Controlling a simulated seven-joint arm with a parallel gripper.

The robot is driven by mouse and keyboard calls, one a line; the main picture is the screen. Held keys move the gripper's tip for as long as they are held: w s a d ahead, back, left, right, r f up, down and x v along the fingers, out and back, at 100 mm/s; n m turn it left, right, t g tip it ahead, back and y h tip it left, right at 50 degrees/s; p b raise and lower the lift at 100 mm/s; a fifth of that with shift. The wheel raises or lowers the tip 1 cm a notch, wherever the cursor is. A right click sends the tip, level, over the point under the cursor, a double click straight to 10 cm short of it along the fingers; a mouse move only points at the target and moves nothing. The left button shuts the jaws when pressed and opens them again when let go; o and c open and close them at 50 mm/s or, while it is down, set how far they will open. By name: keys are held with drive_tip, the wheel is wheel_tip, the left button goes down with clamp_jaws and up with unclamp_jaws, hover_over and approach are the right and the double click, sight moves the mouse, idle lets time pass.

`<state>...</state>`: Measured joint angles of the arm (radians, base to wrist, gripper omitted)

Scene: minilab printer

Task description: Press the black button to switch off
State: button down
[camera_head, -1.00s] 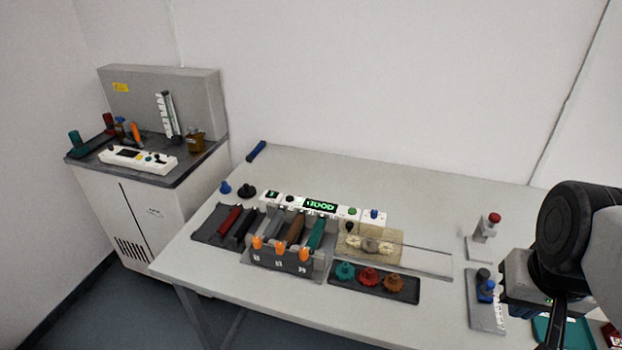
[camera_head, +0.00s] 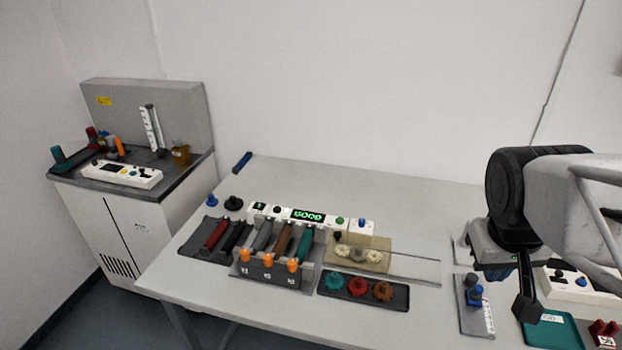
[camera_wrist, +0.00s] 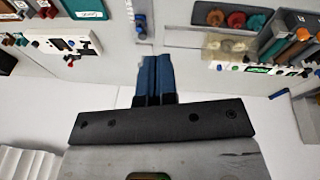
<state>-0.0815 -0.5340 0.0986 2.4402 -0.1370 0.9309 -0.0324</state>
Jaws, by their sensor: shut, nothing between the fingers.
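Several black buttons show, and I cannot tell which one the task means. A small black button (camera_head: 277,210) sits on the white control strip (camera_head: 327,221) with the green lit display, at the table's middle. Another black knob (camera_head: 558,272) is on a white panel (camera_head: 572,292) at the right, partly hidden by my arm. My gripper (camera_head: 527,306) hangs over the right part of the table, pointing down, away from the strip. In the wrist view its dark blue fingers (camera_wrist: 153,72) are together and empty. The white panel (camera_wrist: 45,46) also shows there.
A small stand with a blue knob (camera_head: 474,296) is just left of my gripper. A teal tray (camera_head: 552,330) lies near the front right. Cartridges in a rack (camera_head: 268,272) and a dark tray of coloured knobs (camera_head: 338,294) fill the middle.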

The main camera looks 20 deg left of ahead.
drive_tip(key=w+a+n+h, duration=0.2)
drive_tip(key=w+a+n, duration=0.5)
drive_tip(key=w, duration=0.7)
drive_tip(key=n+t, duration=0.6)
drive_tip(key=n, duration=0.7)
hover_over(278, 210)
wheel_tip(278, 210, down, 13)
drive_tip(key=shift+a+f+h, duration=0.1)
drive_tip(key=shift+f+h, duration=0.05)
drive_tip(key=shift+h, duration=0.25)
drive_tip(key=shift+f, duration=0.1)
drive_tip(key=shift+f, duration=4.3)
